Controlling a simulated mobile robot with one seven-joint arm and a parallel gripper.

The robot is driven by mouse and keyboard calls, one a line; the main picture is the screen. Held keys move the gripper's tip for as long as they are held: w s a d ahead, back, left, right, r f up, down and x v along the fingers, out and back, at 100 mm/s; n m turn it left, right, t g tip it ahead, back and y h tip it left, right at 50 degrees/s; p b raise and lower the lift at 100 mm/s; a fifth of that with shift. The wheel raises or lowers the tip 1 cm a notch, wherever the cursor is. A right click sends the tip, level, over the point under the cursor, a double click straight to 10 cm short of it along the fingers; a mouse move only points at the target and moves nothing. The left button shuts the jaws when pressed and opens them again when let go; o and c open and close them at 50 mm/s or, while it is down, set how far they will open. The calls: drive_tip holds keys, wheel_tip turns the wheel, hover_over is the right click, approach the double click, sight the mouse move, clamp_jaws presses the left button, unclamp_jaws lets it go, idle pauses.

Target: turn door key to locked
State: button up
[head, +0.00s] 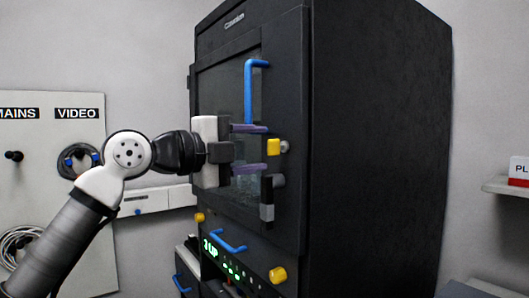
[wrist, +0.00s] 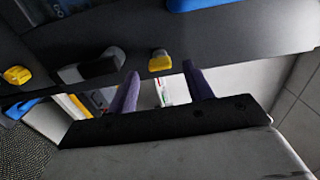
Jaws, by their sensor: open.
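A yellow door key (head: 274,147) sits in a round grey lock on the right side of the black cabinet's door (head: 283,95). It also shows in the wrist view (wrist: 160,61), just ahead of the fingers. My gripper (head: 266,148) is open, with one purple finger above the key and one below it in the head view. In the wrist view the fingertips (wrist: 161,67) lie to either side of the key, with a gap on both sides. Nothing is held. I cannot tell from these frames whether the lock is locked.
A black and grey latch (head: 267,199) is just below the lock. A blue handle (head: 249,90) stands out on the door's glass panel. Below are another blue handle (head: 228,242), yellow knobs (head: 278,275) and a green display (head: 210,249). A shelf (head: 507,188) is at the far right.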

drive_tip(key=b+v, duration=0.2)
drive_tip(key=v, duration=0.8)
drive_tip(key=shift+s+a, duration=0.2)
drive_tip(key=shift+a, duration=0.1)
